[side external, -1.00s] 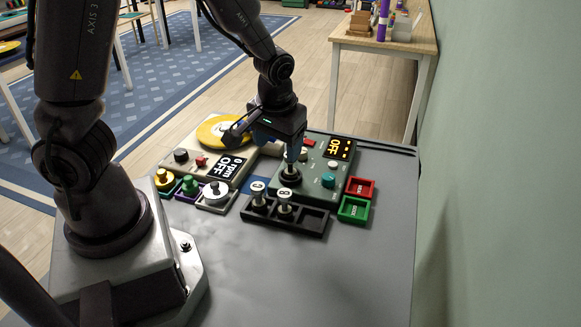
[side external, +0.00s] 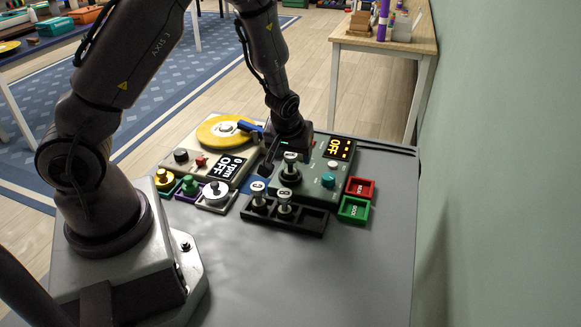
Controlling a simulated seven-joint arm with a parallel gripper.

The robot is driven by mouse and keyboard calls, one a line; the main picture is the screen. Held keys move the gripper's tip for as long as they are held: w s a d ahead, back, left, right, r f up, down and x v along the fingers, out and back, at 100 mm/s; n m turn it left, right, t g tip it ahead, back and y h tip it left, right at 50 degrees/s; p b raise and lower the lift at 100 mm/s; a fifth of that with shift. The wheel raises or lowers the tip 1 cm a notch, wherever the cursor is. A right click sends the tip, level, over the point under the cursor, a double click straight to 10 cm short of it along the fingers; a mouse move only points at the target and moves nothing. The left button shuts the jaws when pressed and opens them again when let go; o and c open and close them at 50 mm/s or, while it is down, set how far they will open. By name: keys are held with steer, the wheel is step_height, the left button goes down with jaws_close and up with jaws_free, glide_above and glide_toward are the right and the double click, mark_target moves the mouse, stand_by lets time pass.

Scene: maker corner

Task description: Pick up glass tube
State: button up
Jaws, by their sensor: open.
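Several small glass tubes with pale round caps are in view. One tube (side external: 290,167) stands upright in the dark round socket of the green device (side external: 313,180). Two others, one tube on the left (side external: 258,194) and one on the right (side external: 284,205), stand in a black rack (side external: 313,222) in front of it. My gripper (side external: 257,149) is open and tilted just behind and left of the tube in the socket. One blue finger points left, and a dark fingertip hangs lower, close to the green device. I see nothing between the fingers. Whether a finger touches the device cannot be told.
A beige device (side external: 185,143) with a yellow disc (side external: 226,131) and a display reading OFF is at left. Small coloured trays with knobs sit in front of it. A red bin (side external: 360,188) and a green bin (side external: 354,210) are at right. The grey table front (side external: 310,275) is clear.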

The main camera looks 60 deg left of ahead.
mark_target(290, 156)
steer(key=x, duration=0.4)
steer(key=shift+s+a+f, duration=0.15)
steer(key=shift+s+f, duration=0.05)
steer(key=shift+s, duration=0.05)
steer(key=shift+c, duration=0.5)
steer(key=c, duration=1)
